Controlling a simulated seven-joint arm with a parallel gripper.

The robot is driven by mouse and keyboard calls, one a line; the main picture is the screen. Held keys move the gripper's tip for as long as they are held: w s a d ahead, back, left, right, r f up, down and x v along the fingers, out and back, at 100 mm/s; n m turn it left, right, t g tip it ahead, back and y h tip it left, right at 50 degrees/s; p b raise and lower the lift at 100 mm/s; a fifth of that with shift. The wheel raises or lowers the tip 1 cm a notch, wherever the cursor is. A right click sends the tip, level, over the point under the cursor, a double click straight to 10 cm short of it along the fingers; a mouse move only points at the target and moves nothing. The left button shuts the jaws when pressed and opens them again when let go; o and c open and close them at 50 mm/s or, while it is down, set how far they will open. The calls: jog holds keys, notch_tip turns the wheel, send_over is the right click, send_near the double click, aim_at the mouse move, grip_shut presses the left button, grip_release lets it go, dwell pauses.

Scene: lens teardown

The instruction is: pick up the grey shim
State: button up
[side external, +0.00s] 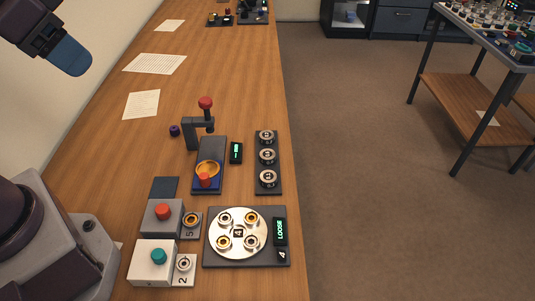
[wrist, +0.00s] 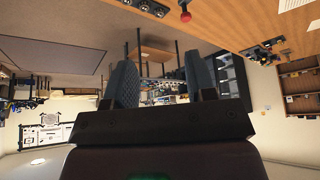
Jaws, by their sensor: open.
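I cannot make out for certain which piece is the grey shim. Small ring-like parts sit in the fixtures in the side external view: several on a round silver plate (side external: 237,232), a gold-coloured ring (side external: 191,219) on the small pad marked 5, and a silver ring (side external: 184,264) on the pad marked 2. Three silver ringed parts stand in a row on a dark strip (side external: 267,187). My gripper (wrist: 159,80) shows in the wrist view with its two fingers apart and nothing between them. It points away across the room, far from the fixtures.
A press with a red-knobbed lever (side external: 205,103) stands on the wooden bench (side external: 225,75). A grey box with a red button (side external: 162,211) and a white box with a teal button (side external: 158,256) are nearby. Papers (side external: 155,64) lie farther back. The bench's right edge is close to the fixtures.

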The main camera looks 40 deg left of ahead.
jog(key=o, duration=0.4)
jog(key=shift+f, duration=0.1)
